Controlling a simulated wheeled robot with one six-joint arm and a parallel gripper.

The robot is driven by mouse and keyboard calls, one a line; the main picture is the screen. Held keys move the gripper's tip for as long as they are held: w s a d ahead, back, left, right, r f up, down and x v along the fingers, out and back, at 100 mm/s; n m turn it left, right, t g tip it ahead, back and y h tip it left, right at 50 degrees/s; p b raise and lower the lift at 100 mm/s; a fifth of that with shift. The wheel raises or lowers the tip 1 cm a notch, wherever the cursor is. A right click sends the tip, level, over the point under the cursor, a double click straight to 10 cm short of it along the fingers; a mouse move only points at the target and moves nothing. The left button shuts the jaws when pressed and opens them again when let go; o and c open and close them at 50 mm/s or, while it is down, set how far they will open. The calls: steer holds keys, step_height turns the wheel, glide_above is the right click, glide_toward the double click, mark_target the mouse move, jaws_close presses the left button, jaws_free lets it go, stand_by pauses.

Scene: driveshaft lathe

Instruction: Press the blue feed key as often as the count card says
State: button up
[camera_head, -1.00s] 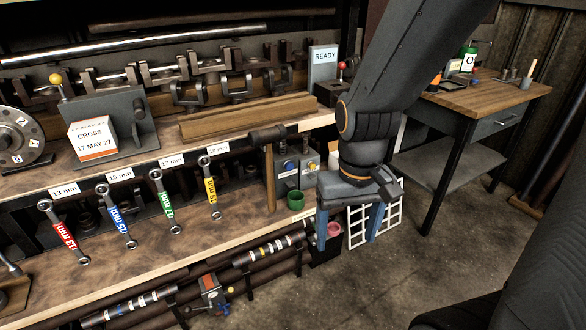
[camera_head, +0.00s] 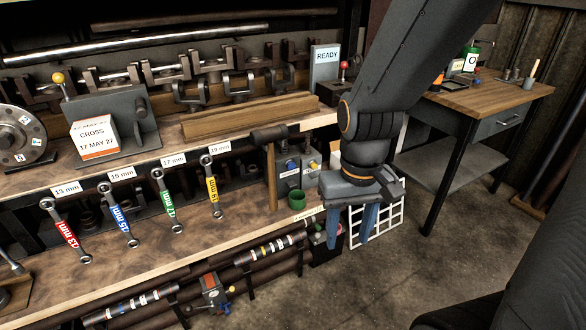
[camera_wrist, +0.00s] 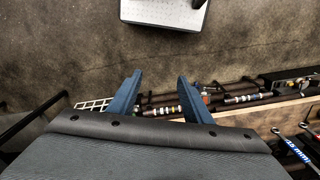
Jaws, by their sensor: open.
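A grey control box (camera_head: 289,182) stands at the right end of the bench in the head view. A small blue key (camera_head: 291,165) shows on it, with a yellow one (camera_head: 312,165) to its right. My gripper (camera_head: 350,242) hangs to the right of the box and lower, its blue fingers pointing down, apart and empty. In the wrist view my gripper (camera_wrist: 160,80) is also open with nothing between the fingers. The blue key cannot be made out in the wrist view. I cannot tell any card showing a press count.
A hammer (camera_head: 270,165) hangs left of the box, and a green cup (camera_head: 296,199) stands below it. A white grid rack (camera_head: 388,210) is behind my fingers. A READY sign (camera_head: 325,57) and a wooden table (camera_head: 490,95) stand farther back.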

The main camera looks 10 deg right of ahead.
jaws_close()
stand_by(1.4)
